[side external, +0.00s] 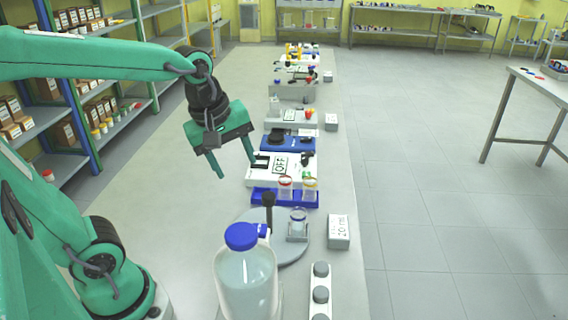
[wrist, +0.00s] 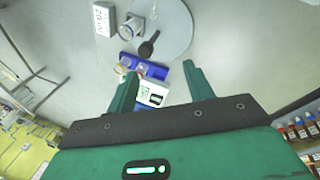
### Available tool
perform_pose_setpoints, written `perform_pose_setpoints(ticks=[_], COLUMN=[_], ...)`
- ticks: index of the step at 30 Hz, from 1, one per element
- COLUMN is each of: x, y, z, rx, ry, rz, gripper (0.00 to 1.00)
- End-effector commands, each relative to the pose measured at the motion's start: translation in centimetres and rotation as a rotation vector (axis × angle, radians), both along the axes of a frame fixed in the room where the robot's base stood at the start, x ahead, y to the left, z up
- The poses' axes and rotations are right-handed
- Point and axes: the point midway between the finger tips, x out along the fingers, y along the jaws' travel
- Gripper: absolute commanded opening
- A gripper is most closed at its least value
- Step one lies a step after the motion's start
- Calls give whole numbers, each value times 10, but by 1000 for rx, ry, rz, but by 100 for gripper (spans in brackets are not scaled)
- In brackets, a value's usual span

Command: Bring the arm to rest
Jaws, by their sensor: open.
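My green arm reaches over the long bench (side external: 195,235) from the left. My gripper (side external: 236,170) hangs above the bench, to the left of a white device with an OFF sign (side external: 265,170). Its two fingers are spread apart with nothing between them. In the wrist view my gripper (wrist: 160,85) is also open and empty, and the white device (wrist: 152,92) shows beyond the fingers, partly hidden by the left one.
A blue rack (side external: 262,196) holds small glass vessels. A round grey plate (side external: 285,245), a large blue-capped bottle (side external: 246,275), a grey box (side external: 339,232) and a white strip with grey knobs (side external: 320,290) stand nearer. More devices line the bench behind. The bench's left part is clear.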

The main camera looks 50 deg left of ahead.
Motion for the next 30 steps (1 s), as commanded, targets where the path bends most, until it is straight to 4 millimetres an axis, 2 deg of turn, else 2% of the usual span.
perform_pose_setpoints(ticks=[21,30], x=[-48,-58], y=[-2,-2], z=[2,0], rx=[365,479], ry=[-152,-177], rz=[-955,-1181], gripper=[52,52])
